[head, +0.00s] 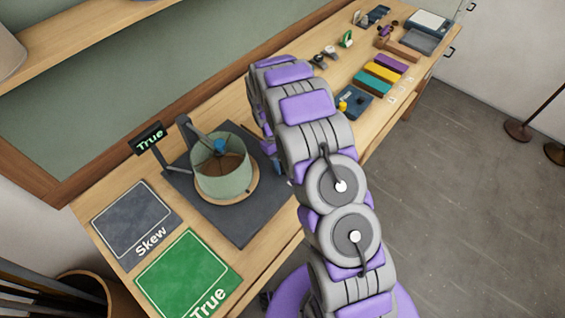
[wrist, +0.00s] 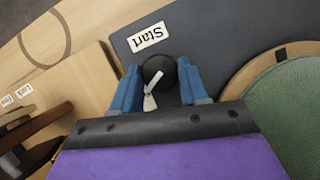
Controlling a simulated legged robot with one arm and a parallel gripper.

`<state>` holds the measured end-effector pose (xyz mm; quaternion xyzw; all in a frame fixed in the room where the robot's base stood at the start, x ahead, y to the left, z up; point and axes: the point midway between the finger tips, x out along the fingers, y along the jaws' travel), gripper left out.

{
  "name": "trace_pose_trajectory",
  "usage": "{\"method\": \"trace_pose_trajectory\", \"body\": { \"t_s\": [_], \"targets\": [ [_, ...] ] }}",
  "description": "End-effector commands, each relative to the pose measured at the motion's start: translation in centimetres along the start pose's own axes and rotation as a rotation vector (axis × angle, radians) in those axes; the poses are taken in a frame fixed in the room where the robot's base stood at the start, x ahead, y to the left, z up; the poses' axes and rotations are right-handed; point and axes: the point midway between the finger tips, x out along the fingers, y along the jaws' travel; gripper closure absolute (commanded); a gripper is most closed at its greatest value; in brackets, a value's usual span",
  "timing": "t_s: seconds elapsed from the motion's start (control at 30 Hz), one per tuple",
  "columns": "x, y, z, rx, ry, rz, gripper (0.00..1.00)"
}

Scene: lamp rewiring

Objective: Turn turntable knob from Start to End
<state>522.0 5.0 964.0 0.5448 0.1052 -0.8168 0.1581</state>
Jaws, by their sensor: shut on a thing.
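The turntable knob (wrist: 160,66) is a round black knob with a white pointer, on a dark base plate in the wrist view. My gripper (wrist: 159,78) has its two blue fingers on either side of the knob, shut on it. The white pointer slants toward the palm, away from the white "Start" label (wrist: 147,37), which reads upside down beyond the knob. No "End" label shows. The turntable's wooden disc (head: 243,197) carries a green lampshade (head: 222,180) in the head view. My arm hides the knob in that view.
A small display (head: 148,138) reads "True" behind the turntable. A grey "Skew" mat (head: 132,215) and a green "True" mat (head: 185,270) lie at the bench's near left. Coloured blocks (head: 382,72) and small parts lie farther along the bench, beyond my arm.

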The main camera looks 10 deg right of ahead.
Motion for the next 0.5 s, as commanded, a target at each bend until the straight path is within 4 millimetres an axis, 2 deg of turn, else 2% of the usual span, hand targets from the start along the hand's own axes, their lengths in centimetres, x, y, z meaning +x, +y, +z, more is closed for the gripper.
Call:
{"method": "trace_pose_trajectory", "body": {
  "t_s": [0.2, 0.23, 0.5],
  "targets": [
    [0.01, -0.03, -0.02, -0.001, 0.000, 0.000, 0.86],
    [0.02, -0.03, -0.02, -0.001, 0.000, 0.000, 0.55],
    [0.01, -0.02, -0.02, 0.000, 0.000, 0.000, 0.31]
  ]
}}
